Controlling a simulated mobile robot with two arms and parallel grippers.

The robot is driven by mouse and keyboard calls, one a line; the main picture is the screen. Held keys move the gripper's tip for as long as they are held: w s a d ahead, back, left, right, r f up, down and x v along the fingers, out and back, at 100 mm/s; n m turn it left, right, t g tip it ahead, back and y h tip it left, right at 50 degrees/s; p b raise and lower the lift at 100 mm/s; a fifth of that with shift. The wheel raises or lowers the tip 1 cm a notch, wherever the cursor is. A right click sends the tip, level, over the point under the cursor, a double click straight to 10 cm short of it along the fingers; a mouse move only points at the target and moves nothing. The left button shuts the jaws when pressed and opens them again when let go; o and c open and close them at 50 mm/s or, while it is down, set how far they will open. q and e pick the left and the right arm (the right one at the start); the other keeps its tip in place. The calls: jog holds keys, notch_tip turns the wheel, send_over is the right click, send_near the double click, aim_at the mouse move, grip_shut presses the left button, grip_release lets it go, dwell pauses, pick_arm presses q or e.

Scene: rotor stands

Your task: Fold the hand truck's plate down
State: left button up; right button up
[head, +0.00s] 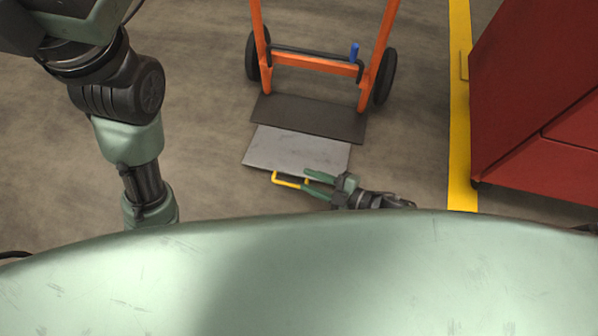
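The orange hand truck (315,62) stands on the floor with its black wheels at its sides. At its foot is a dark plate (310,118), and a lighter grey plate (296,150) extends from it toward me. The grey plate looks laid out flat, at or close to the floor. A yellow handle (289,183) is at its near edge. My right gripper (305,180) has its green fingers apart, with the tips at the right end of the handle; I cannot tell if they touch it. My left arm comes down at the left, and its gripper is hidden below my body.
A blue peg or lever (354,53) stands up at the right of the truck's lower crossbar. A red cabinet (540,110) stands at the right, beyond a yellow floor line (460,140). The floor left of the truck is clear.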

jog(key=shift+s+d+r, duration=0.15)
jog(key=shift+s+d, duration=0.2)
jog(key=shift+d, duration=0.1)
